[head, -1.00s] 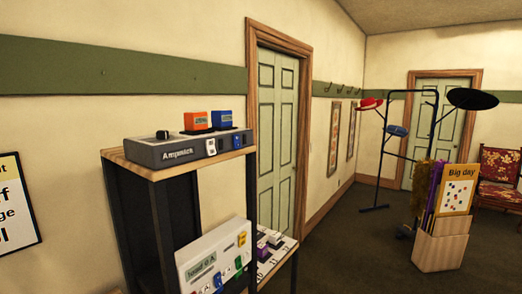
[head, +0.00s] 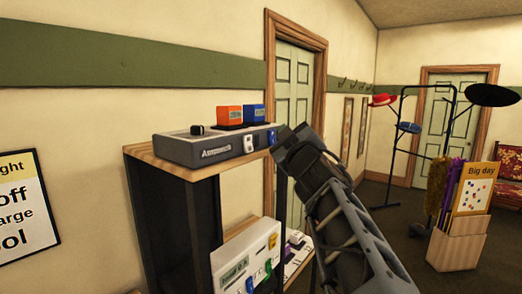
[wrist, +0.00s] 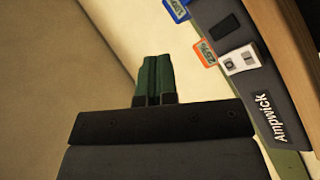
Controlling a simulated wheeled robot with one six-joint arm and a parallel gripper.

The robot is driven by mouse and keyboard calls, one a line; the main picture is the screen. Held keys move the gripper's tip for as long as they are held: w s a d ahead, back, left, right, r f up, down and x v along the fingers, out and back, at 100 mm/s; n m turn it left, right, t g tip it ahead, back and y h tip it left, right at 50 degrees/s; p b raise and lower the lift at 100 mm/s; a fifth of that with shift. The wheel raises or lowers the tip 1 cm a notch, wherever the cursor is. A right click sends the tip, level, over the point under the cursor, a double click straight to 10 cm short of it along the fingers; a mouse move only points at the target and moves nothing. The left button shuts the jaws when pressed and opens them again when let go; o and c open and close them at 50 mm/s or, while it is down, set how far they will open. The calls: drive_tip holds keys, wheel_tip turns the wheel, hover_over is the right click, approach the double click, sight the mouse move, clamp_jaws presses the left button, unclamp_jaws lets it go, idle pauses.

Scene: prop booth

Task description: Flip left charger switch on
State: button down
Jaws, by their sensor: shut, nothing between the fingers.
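The grey Ampwick charger (head: 205,151) sits on top of a wood-topped shelf, with an orange battery (head: 229,116) and a blue battery (head: 254,114) at its back. Its white left switch (head: 248,144) is on the front face; in the wrist view this white rocker (wrist: 241,59) is beside the orange display, and a dark patch (wrist: 223,27) lies farther along. Which way the rocker is tipped is unclear. My gripper (head: 283,132) is at the charger's right end, partly hiding it. In the wrist view its green fingers (wrist: 153,80) are together and empty, apart from the charger.
A second panel (head: 246,254) with a display and coloured switches stands on a lower shelf. The wooden shelf top (head: 160,160) has a corner toward me. A poster (head: 25,210) is on the left wall. A hat stand (head: 400,125) and a wooden box (head: 457,249) stand to the right.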

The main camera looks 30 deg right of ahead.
sight(250, 150)
wheel_tip(250, 150, up, 6)
drive_tip(key=s+a+n+g+y, duration=0.1)
drive_tip(key=s+a+n+y, duration=0.15)
drive_tip(key=n+y, duration=1)
drive_tip(key=s+d+f+n+g+h, duration=0.2)
drive_tip(key=s+f+n+g, duration=0.3)
drive_tip(key=g, duration=0.2)
drive_tip(key=shift+m, duration=0.35)
drive_tip(key=p+x, duration=0.1)
drive_tip(key=x, duration=1.2)
drive_tip(key=shift+w+f, duration=0.1)
drive_tip(key=shift+f, duration=0.05)
